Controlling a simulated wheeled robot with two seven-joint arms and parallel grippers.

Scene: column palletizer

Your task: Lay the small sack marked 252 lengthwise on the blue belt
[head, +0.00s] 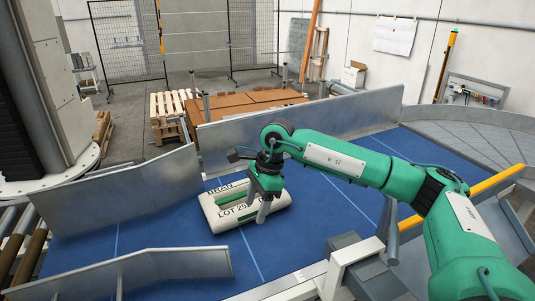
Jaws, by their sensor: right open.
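A small off-white sack (228,216) with green bands lies flat on the blue belt (180,262). Its printing reads "BRAN" and "LOT 25", with the end of the number hidden behind my gripper. Its long side runs roughly left to right in the picture, along the belt. My right gripper (261,207) is open and points down at the sack's right half. I cannot tell whether its fingers touch the sack. My left gripper is not in view.
Metal guide walls (290,133) line the belt's far side, with angled guides (160,268) at the left. Rollers (22,240) lie at the left end. A yellow bar (495,182) stands at the right. The belt left of the sack is clear.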

